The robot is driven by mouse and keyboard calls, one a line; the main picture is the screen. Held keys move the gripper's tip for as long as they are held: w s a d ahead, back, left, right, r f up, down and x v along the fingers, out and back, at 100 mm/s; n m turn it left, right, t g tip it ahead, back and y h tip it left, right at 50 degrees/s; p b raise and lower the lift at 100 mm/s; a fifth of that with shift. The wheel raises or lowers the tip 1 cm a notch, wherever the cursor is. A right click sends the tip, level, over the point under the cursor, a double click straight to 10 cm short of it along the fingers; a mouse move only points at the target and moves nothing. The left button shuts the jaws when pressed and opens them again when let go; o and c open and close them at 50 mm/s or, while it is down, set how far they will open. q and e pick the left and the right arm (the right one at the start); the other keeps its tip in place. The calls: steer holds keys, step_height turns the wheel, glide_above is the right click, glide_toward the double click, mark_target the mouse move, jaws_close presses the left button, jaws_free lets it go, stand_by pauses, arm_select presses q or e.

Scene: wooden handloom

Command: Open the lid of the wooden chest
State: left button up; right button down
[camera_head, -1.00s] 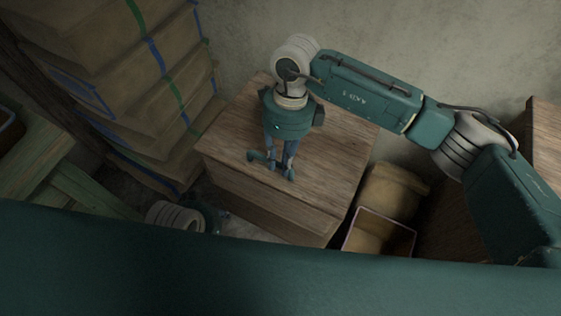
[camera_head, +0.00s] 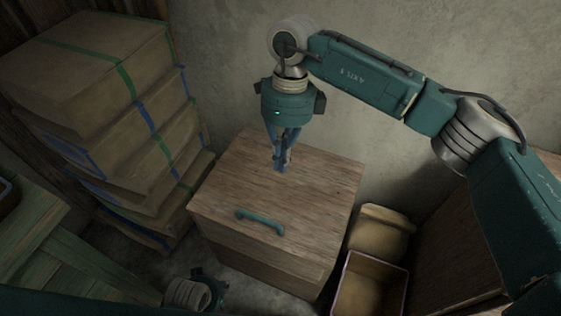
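The wooden chest (camera_head: 322,200) stands against the wall with its lid down, flat and closed. A teal handle (camera_head: 260,221) sits on the lid near its front edge. My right gripper (camera_head: 281,166) points down over the back half of the lid, beyond the handle and apart from it. Its fingers converge at the tips with nothing between them. I cannot tell whether the tips touch the lid. My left gripper (camera_head: 207,288) shows only in part, low in front of the chest; its fingers are hidden.
Strapped stacked bundles (camera_head: 150,125) stand left of the chest. A greenish wooden bench (camera_head: 60,255) is at the lower left. An open box (camera_head: 372,285) and a tan container (camera_head: 382,229) stand to the right. The wall (camera_head: 235,60) is close behind.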

stand_by(0.9)
steer(key=c, duration=1.6)
jaws_free()
steer(key=shift+o, duration=0.2)
step_height(320, 180, up, 12)
steer(key=w, duration=0.2)
steer(key=shift+d+f, duration=0.15)
steer(key=shift+d, duration=0.2)
